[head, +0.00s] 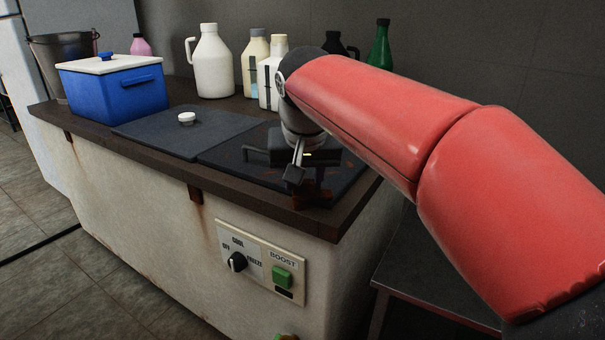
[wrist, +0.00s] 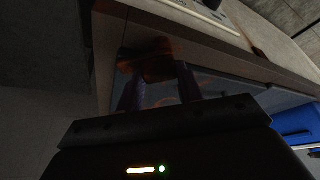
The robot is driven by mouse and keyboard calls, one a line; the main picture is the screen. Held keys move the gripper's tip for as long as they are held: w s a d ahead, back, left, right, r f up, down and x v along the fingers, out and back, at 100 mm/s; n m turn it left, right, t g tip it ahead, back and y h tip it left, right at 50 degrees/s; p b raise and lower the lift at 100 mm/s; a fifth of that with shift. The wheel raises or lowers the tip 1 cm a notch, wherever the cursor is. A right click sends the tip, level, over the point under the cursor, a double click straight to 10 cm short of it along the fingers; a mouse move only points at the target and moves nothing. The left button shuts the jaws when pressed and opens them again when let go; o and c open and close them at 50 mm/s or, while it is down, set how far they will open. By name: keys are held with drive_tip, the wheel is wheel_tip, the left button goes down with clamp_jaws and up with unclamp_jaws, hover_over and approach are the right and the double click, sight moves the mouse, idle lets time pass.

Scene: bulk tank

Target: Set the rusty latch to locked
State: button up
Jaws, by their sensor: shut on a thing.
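The rusty latch (head: 318,194) sits at the front right edge of the tank's dark right-hand lid panel (head: 350,172). In the wrist view the rust-brown latch (wrist: 155,66) lies between the two dark fingertips. My gripper (head: 305,178) reaches down over the lid and is shut on the latch; its fingers also show in the wrist view (wrist: 160,84). The wrist view is dark, and my gripper hides part of the latch in the head view, so I cannot tell which way the latch is set.
The left lid panel (head: 170,133) has a white knob (head: 186,118). A blue box with a white lid (head: 115,88), a bucket (head: 65,60), white jugs (head: 212,65) and a green bottle (head: 380,45) stand behind. A control panel (head: 260,262) is on the tank's front.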

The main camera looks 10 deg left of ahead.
drive_tip(key=n, duration=0.2)
drive_tip(key=n+y+p, duration=0.1)
drive_tip(key=n+g+p, duration=0.1)
drive_tip(key=n, duration=0.1)
drive_tip(key=shift+w+r+n+y, duration=0.1)
drive_tip(key=shift+w+n+y, duration=0.2)
drive_tip(key=shift+y, duration=0.1)
drive_tip(key=n+g+y+p, duration=0.1)
drive_tip(key=n, duration=0.3)
drive_tip(key=shift+w+n+p, duration=0.15)
drive_tip(key=shift+n+p, duration=0.15)
drive_tip(key=shift+n, duration=0.1)
drive_tip(key=o, duration=1)
drive_tip(key=v, duration=0.7)
drive_tip(key=shift+w+d+r+p, duration=0.1)
drive_tip(key=shift+d+r+p, duration=0.15)
drive_tip(key=shift+p, duration=0.15)
drive_tip(key=shift+g, duration=0.3)
